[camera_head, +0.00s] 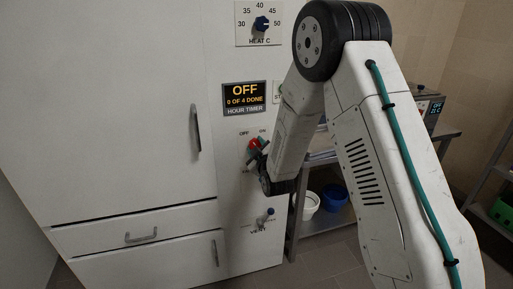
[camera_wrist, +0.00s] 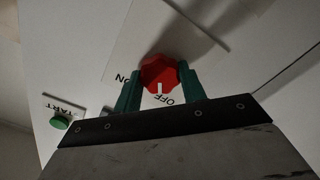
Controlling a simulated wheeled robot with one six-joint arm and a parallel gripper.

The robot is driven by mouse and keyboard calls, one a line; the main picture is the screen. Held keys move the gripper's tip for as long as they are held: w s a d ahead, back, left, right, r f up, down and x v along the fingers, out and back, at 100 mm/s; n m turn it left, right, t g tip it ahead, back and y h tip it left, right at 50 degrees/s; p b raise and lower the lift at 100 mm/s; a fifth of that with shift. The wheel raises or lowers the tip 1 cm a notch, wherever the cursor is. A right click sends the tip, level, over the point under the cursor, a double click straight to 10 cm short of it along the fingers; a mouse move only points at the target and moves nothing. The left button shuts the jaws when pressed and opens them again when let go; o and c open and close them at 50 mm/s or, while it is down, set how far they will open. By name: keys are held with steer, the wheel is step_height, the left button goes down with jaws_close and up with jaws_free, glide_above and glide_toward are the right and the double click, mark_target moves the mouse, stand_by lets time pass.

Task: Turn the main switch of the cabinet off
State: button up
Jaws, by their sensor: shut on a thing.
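The main switch is a red knob (camera_head: 254,143) on the white cabinet (camera_head: 110,100), below the timer display and between "OFF" and "ON" labels. In the wrist view the red knob (camera_wrist: 159,70) sits between the two green fingers of my gripper (camera_wrist: 160,74), which is shut on it from both sides. The knob's white mark points down in that view, close to the "OFF" label (camera_wrist: 165,99); the "ON" label (camera_wrist: 122,78) is to the left. In the head view my gripper (camera_head: 259,148) partly covers the knob.
The display (camera_head: 244,97) reads "OFF, 0 OF 4 DONE". A green start button (camera_wrist: 59,122) shows in the wrist view. A bench (camera_head: 325,158) with white and blue buckets beneath stands right.

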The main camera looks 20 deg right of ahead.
steer(key=shift+n, duration=0.4)
steer(key=o, duration=1)
steer(key=shift+s, duration=0.15)
steer(key=s, duration=0.7)
steer(key=shift+s, duration=0.3)
